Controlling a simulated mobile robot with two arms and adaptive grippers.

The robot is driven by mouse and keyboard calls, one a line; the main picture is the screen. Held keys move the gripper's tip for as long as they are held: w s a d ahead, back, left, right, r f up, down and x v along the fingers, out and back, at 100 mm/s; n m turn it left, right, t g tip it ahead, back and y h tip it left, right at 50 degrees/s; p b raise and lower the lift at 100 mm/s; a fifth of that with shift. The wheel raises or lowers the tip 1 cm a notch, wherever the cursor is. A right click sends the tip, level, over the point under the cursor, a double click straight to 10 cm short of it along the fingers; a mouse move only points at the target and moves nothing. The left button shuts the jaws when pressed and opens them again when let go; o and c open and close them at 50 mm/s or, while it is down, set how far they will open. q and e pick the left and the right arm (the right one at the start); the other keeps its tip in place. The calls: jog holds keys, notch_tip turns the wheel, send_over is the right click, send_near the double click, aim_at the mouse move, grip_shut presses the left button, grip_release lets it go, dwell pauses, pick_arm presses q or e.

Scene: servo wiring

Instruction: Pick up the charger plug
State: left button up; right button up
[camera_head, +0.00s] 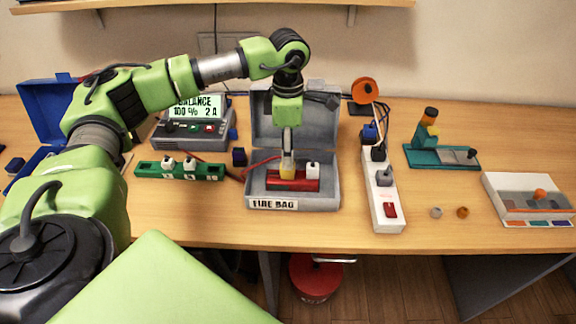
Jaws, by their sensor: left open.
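The white power strip (384,212) lies on the desk, right of the grey box. Several plugs sit in it: a blue one (370,132) at the far end, a black one (378,153), and a grey one (384,177) nearer. I cannot tell which is the charger's. The grey charger (212,143), with a lit "BALANCE" screen, stands at back left. My left gripper (287,170) points down into the open grey "FIRE BAG" box (327,197), over a red battery (284,184). It is open. A yellow piece shows at its fingertips. My right gripper is not in view.
A green strip (208,173) with white blocks lies left of the box. A teal stand with a figure (430,152), two small rings (449,212) and a white tray (495,196) are at right. A blue case (45,112) is far left.

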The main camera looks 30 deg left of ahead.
pick_arm(q)
notch_tip(320, 180, down, 2)
jog(key=shift+s+f+p, duration=0.1)
jog(key=shift+f+p, duration=0.15)
jog(key=shift+p, duration=0.7)
notch_tip(320, 180, down, 2)
jog(key=shift+f+p, duration=0.15)
jog(key=shift+p, duration=0.15)
jog(key=shift+a+f, duration=0.1)
jog(key=shift+f, duration=0.3)
jog(key=c, duration=0.3)
grip_shut()
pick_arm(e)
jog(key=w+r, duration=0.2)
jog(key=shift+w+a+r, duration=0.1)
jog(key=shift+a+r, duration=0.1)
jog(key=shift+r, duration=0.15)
